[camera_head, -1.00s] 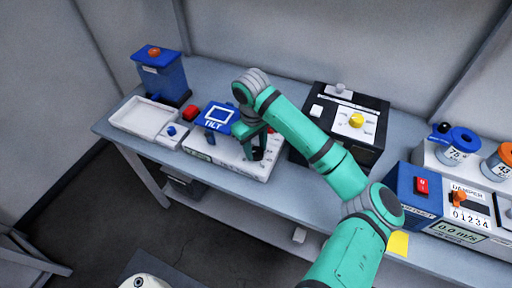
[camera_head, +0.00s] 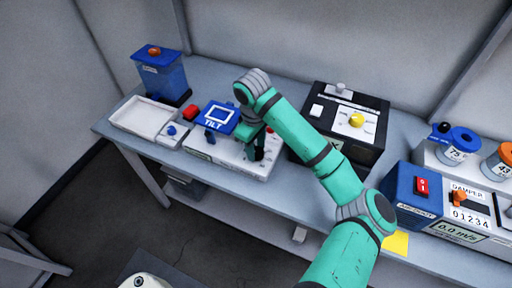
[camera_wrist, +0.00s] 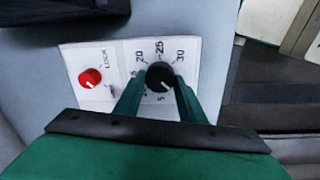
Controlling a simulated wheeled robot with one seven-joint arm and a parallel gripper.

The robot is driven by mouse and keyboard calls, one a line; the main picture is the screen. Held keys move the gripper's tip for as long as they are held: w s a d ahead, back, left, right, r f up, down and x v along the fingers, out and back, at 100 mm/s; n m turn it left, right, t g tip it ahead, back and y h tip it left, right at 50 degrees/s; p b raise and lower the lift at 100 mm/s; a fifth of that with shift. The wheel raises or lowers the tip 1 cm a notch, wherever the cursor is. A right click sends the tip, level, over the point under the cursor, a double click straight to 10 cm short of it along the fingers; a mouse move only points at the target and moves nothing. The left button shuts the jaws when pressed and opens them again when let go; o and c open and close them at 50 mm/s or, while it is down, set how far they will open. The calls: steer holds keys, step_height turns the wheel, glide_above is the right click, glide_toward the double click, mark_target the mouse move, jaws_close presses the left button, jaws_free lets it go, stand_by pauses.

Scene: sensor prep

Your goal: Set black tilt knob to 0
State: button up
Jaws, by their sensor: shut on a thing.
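The black tilt knob (camera_wrist: 160,75) sits on a white panel in the wrist view, with 20, 25, 30 and 5 readable around it. A pale mark shows near its lower edge; its exact reading is unclear. My gripper (camera_wrist: 160,80) is shut on the knob, one green finger on each side. The fingers cover part of the scale, and I cannot see a 0. The knob is mostly hidden there.
A red knob (camera_wrist: 90,77) marked LOCK is beside the black knob. A white tray (camera_head: 146,116) and a blue container (camera_head: 163,76) stand left of the unit. A black box with a yellow knob (camera_head: 355,120) stands close on the right.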

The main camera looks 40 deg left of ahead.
steer(key=o, duration=1)
steer(key=shift+o, duration=0.2)
step_height(320, 180, up, 11)
steer(key=shift+s, duration=0.35)
steer(key=shift+s+d+f, duration=0.1)
steer(key=shift+f, duration=0.05)
